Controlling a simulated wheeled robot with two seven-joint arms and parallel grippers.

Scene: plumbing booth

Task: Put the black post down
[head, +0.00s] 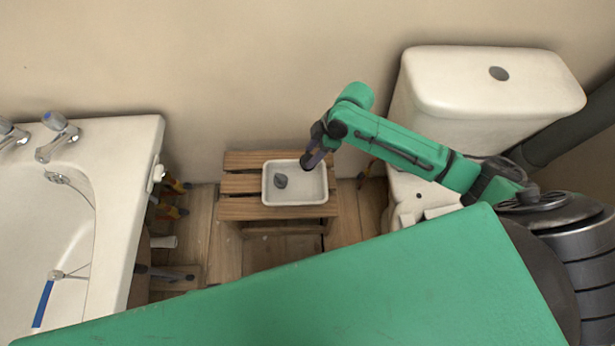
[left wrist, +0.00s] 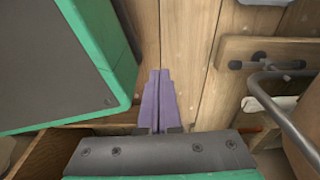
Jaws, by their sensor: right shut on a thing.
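My right gripper (head: 316,155) reaches in from the right and is over the back right corner of a white tray (head: 295,203). It is shut on the black post (head: 306,163), which shows only as a small dark piece at the fingertips. I cannot tell whether the post touches the tray. A small dark grey piece (head: 281,181) lies in the left part of the tray. My left gripper (left wrist: 157,100) shows in the left wrist view with its purple fingers together and nothing between them; it is hidden in the head view.
The tray sits on a slatted wooden stool (head: 240,209) against the wall. A white bathtub (head: 140,180) with taps is at the left, and a toilet cistern (head: 480,90) is at the right. Pipe fittings (head: 172,200) hang beside the tub.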

